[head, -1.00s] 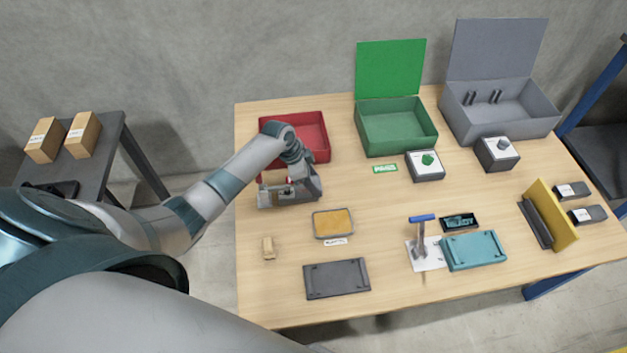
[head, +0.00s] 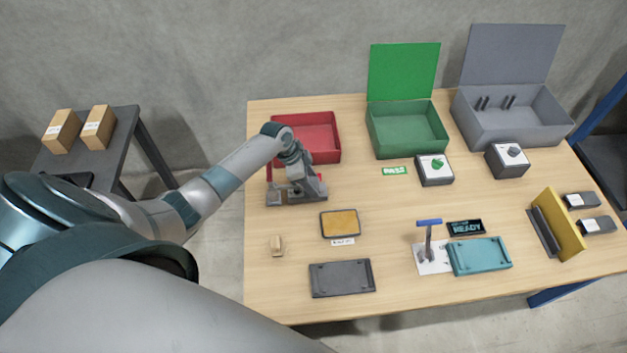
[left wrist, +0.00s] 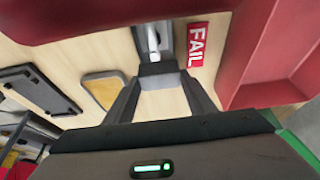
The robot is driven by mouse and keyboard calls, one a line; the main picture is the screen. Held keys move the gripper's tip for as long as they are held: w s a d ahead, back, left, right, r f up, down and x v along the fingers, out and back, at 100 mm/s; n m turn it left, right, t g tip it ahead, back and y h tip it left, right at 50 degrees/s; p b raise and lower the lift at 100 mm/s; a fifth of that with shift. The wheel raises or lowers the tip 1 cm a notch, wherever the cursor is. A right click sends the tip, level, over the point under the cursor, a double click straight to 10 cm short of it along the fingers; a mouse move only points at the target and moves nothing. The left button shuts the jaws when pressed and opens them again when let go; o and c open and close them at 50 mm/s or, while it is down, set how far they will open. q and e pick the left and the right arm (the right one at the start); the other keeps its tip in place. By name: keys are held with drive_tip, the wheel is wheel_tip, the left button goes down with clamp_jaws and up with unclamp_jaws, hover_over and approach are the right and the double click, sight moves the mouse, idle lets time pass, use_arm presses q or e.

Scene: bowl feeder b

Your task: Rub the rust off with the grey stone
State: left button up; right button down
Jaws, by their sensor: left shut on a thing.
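My left gripper (head: 308,193) points down in front of the red bin, at a low grey fixture (head: 285,199) with a red upright part. In the left wrist view its fingers (left wrist: 154,72) are shut on a small dark grey piece; I cannot tell if it is the grey stone. A pale rod (left wrist: 153,40) shows just beyond the fingertips. I see no clear rust patch; the fixture is partly hidden by the gripper. An orange-yellow pad in a grey tray (head: 340,223) lies nearer on the table. A small tan block (head: 277,246) stands left of it. My right gripper is not in view.
The red bin (head: 325,132), green box (head: 405,130) and grey box (head: 510,115) stand along the back. A dark plate (head: 342,278), teal plate (head: 481,257) and blue-topped stand (head: 429,240) lie nearer. The table's middle has free room.

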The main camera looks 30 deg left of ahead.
use_arm(q)
drive_tip(key=shift+s+a+f+p, duration=0.1)
drive_tip(key=shift+s+a+p, duration=0.1)
drive_tip(key=shift+s+a, duration=0.4)
drive_tip(key=shift+s+a+p, duration=0.15)
drive_tip(key=shift+s+a, duration=0.2)
drive_tip(key=shift+a, duration=0.5)
drive_tip(key=shift+s+a+f, duration=0.2)
drive_tip(key=shift+s+f, duration=0.1)
drive_tip(key=shift+c, duration=1.4)
drive_tip(key=shift+d, duration=0.15)
drive_tip(key=shift+w+d+r, duration=0.1)
drive_tip(key=shift+w+d, duration=0.75)
drive_tip(key=shift+d, duration=0.3)
drive_tip(key=shift+w+d, duration=0.2)
drive_tip(key=shift+d, duration=0.15)
drive_tip(key=shift+w+d, duration=0.1)
